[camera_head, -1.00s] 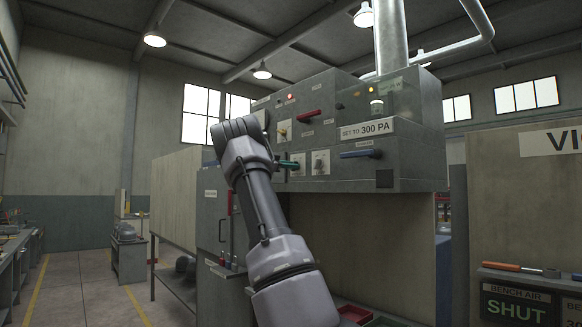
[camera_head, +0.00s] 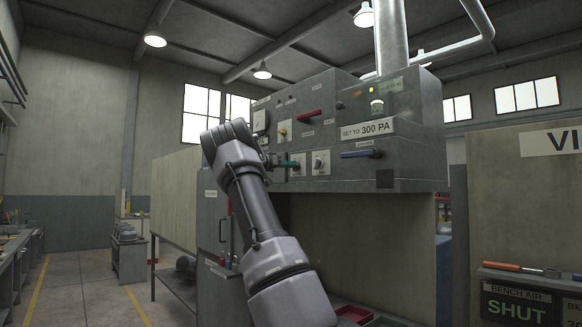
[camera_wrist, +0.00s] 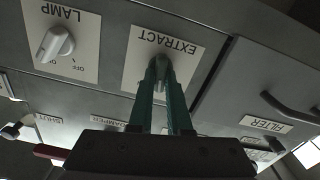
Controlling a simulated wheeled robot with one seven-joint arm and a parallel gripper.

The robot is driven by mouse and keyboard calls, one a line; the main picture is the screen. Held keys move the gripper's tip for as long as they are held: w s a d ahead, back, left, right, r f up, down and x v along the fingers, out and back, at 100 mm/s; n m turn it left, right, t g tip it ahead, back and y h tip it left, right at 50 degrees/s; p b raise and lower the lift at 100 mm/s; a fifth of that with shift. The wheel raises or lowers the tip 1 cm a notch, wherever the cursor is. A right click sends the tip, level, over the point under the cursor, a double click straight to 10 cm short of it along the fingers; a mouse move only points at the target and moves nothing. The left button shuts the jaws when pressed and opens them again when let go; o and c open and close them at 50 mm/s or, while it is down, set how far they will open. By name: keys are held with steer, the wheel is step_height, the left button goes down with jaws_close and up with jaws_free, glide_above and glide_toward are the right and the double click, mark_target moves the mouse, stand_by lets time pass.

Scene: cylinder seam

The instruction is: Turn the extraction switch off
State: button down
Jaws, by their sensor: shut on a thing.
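The extraction switch (camera_wrist: 159,60) is a grey knob on a white plate marked EXTRACT, upside down in the wrist view. In the head view its plate (camera_head: 298,157) is on the front of the grey cabinet, left of the lamp switch plate. My gripper (camera_wrist: 164,76) has green fingers shut on the knob; it also shows in the head view (camera_head: 292,164). The fingers hide part of the knob and its OFF and ON marks, so I cannot read its setting.
The LAMP switch (camera_wrist: 57,43) is close beside. A blue handle (camera_head: 362,153) and a red handle (camera_head: 309,114) stick out from the cabinet (camera_head: 418,165). The FILTER door handle (camera_wrist: 288,108) is on the other side. Red trays (camera_head: 354,313) lie below.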

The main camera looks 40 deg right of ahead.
steer(key=shift+w+n, duration=0.1)
steer(key=shift+n, duration=1.6)
steer(key=shift+f+n, duration=0.1)
steer(key=shift+n, duration=0.2)
steer(key=c, duration=0.9)
jaws_free()
steer(key=shift+o, duration=0.2)
steer(key=a, duration=1.1)
steer(key=shift+s, duration=0.45)
steer(key=shift+d, duration=0.1)
